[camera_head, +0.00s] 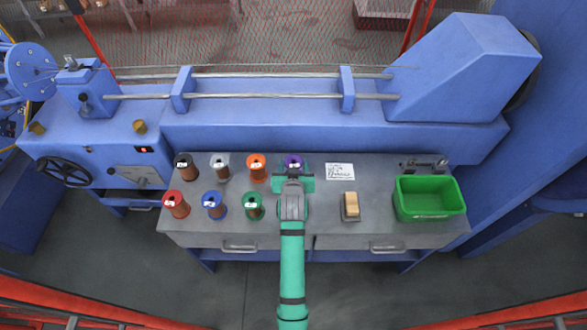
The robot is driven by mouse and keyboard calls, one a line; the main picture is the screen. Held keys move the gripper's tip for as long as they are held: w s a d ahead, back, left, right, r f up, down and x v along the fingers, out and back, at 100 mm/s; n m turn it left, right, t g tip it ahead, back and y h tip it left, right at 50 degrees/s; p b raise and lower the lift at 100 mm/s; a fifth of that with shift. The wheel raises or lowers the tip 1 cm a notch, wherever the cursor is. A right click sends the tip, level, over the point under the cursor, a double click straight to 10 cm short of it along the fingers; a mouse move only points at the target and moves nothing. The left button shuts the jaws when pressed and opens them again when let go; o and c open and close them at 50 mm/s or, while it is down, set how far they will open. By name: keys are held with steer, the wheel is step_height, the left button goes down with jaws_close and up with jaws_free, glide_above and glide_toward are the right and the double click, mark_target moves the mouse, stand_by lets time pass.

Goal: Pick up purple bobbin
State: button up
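The purple bobbin (293,162) stands in the back row on the grey workbench, at the right end of the bobbins. Only its purple top with a white label shows. My gripper (293,182) is right in front of it or over it and hides its lower part. The fingers are hidden by the green gripper body, so I cannot tell whether they are open or touching the bobbin.
The orange bobbin (257,167) stands close left of the purple one. Grey (220,167), black (186,167), red (176,204), blue (214,204) and green (253,206) bobbins stand further left. A paper (340,172), a brush-like block (351,206) and a green bin (429,199) lie right.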

steer(key=c, duration=0.4)
